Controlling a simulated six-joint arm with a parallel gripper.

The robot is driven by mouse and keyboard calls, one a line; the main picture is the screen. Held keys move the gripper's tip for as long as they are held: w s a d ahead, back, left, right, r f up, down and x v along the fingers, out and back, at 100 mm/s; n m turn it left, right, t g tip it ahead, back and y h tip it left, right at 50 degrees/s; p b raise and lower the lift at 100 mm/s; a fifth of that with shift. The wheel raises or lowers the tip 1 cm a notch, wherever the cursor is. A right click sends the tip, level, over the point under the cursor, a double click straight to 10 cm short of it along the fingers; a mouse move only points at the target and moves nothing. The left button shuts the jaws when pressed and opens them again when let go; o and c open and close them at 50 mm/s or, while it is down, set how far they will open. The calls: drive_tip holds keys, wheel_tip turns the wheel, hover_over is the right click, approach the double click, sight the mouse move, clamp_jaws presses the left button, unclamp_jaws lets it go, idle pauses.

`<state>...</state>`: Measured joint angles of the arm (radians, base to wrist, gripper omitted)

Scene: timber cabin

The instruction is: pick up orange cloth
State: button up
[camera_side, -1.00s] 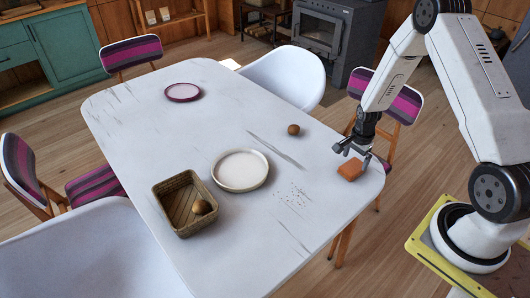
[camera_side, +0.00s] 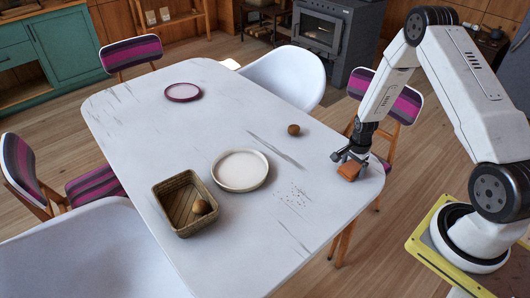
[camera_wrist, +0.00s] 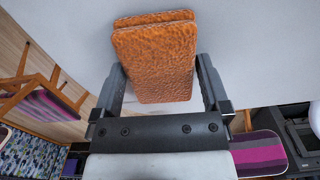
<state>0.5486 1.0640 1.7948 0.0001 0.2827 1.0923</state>
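The orange cloth (camera_side: 349,171) lies folded near the table's right end in the side view. In the wrist view the cloth (camera_wrist: 156,58) fills the space between the two fingers, its folded layers showing at the top. My gripper (camera_side: 347,160) is low over the cloth. In the wrist view my gripper (camera_wrist: 158,82) is open, with one finger on each side of the cloth and a narrow gap at both sides. Whether the fingertips touch the table cannot be told.
The white table (camera_side: 150,130) holds a cream plate (camera_side: 240,171), a wicker basket (camera_side: 172,192) with a brown round item (camera_side: 201,207) in it, another brown round item (camera_side: 293,130) and a purple-rimmed plate (camera_side: 183,92). Small crumbs lie near the cream plate. Chairs surround the table.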

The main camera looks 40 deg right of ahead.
drive_tip(key=c, duration=0.7)
drive_tip(key=shift+r, duration=0.2)
drive_tip(key=shift+c, duration=0.2)
drive_tip(key=shift+r, duration=0.8)
drive_tip(key=s+a+r, duration=0.6)
drive_tip(key=s+r, duration=0.5)
drive_tip(key=s, duration=0.1)
drive_tip(key=shift+s, duration=0.35)
